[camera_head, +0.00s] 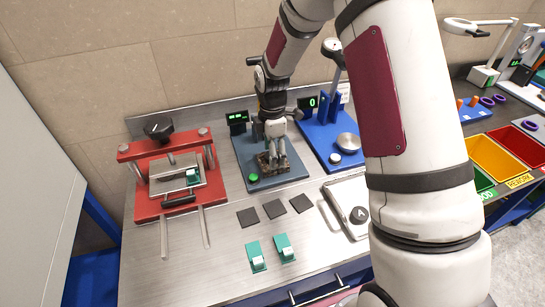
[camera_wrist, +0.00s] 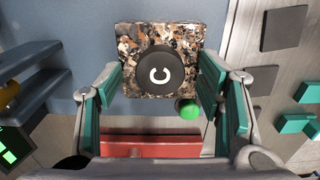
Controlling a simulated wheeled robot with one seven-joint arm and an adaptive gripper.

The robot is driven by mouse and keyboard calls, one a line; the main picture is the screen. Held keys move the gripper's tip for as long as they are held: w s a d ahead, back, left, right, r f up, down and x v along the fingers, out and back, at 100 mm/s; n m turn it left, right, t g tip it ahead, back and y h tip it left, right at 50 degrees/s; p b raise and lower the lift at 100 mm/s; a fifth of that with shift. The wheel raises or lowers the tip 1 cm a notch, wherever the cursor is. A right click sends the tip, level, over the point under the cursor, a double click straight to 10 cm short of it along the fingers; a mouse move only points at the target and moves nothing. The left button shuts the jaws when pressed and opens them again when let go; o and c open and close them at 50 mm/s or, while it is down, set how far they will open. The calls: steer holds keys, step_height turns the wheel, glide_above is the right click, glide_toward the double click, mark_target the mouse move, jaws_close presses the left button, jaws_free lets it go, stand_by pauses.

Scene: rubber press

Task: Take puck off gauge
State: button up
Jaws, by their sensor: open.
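The puck, a black disc marked C (camera_wrist: 160,73), lies on a speckled stone block (camera_wrist: 137,39) in the wrist view. The block stands on the blue-grey base (camera_head: 292,175) of the gauge, which has a green button (camera_head: 254,178) and a small display (camera_head: 237,117) showing dashes. My gripper (camera_head: 273,160) points down over the block and mostly hides the puck in the head view. In the wrist view the gripper (camera_wrist: 161,80) is open, with its teal-padded fingers on either side of the block and puck. I see gaps between the fingers and the puck.
A red press (camera_head: 150,197) stands left. A blue stand (camera_head: 322,135) with a 0 display is close on the right. A light tray (camera_head: 336,212) carries puck A (camera_head: 359,215). Dark squares (camera_head: 274,208) and teal pieces (camera_head: 256,257) lie in front. Coloured bins (camera_head: 495,158) are far right.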

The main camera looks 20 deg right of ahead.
steer(key=c, duration=1.3)
